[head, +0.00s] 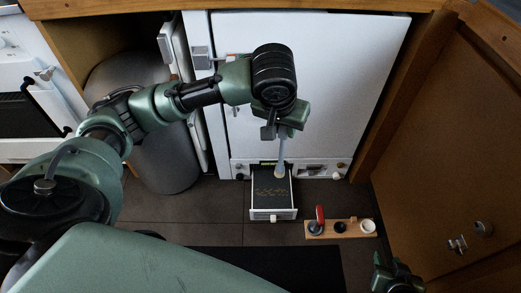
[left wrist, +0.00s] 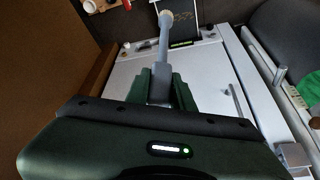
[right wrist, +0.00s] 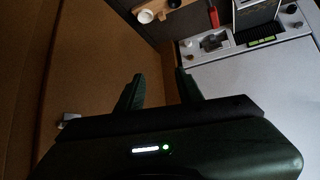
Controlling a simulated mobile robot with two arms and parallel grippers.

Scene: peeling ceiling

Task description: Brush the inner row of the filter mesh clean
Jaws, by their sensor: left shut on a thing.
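The filter drawer (head: 288,214) sticks out from the base of the white appliance, holding a dark filter mesh (head: 264,201) with yellowish specks across its middle. My left gripper (head: 281,137) is shut on the grey handle of a brush (head: 281,157), which points down. The brush's pale round head is over the far right part of the mesh; I cannot tell whether it touches. The left wrist view shows the brush (left wrist: 161,60) between the fingers and the mesh (left wrist: 178,20) beyond its head. My right gripper (right wrist: 160,92) is open and empty, low at the right.
A wooden rack (head: 350,234) on the floor right of the drawer holds a red-handled tool (head: 319,216), a black round piece (head: 340,227) and a white cup (head: 368,226). A grey bin (head: 150,130) stands left of the white appliance (head: 325,90). A wooden cabinet side (head: 450,150) bounds the right.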

